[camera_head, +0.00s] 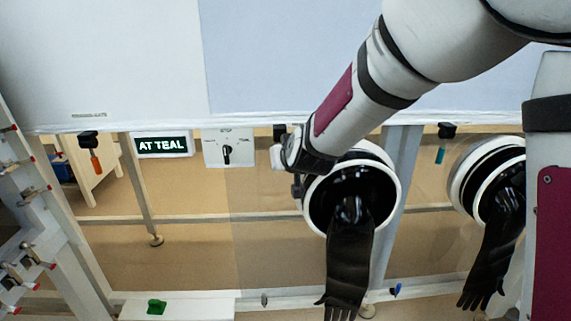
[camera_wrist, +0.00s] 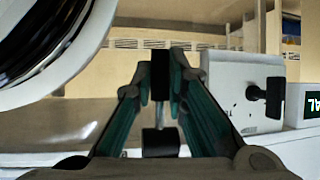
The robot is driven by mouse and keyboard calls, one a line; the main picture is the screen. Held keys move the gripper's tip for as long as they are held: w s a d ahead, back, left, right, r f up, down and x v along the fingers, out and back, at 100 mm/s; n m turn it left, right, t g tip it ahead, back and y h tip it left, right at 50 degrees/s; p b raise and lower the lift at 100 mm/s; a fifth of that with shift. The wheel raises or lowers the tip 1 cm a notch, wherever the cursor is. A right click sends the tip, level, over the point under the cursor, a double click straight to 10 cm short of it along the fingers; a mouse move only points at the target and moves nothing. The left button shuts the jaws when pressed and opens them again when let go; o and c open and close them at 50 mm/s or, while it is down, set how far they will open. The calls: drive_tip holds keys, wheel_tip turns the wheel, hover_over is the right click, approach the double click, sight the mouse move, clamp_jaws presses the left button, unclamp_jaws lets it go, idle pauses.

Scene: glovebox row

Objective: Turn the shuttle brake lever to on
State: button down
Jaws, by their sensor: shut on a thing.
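My gripper (camera_head: 280,157) is at the front edge of the glovebox row, between the white switch panel and the middle glove port. In the wrist view my gripper (camera_wrist: 160,75) has its fingers shut on a lever with a black grip (camera_wrist: 160,65), a thin grey rod and a black block (camera_wrist: 160,142). Its black mount (camera_head: 279,130) shows under the box edge in the head view; the grip is hidden there by my gripper. The lever appears to hang down. No label on it is readable, so I cannot tell its marked setting.
An orange handle (camera_head: 96,162) and a teal handle (camera_head: 440,154) hang further out. Glove ports with black gloves (camera_head: 347,262) crowd the right.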

idle(0.3)
drive_tip(key=c, duration=1.6)
unclamp_jaws()
drive_tip(key=v, duration=1.2)
drive_tip(key=shift+d, duration=0.1)
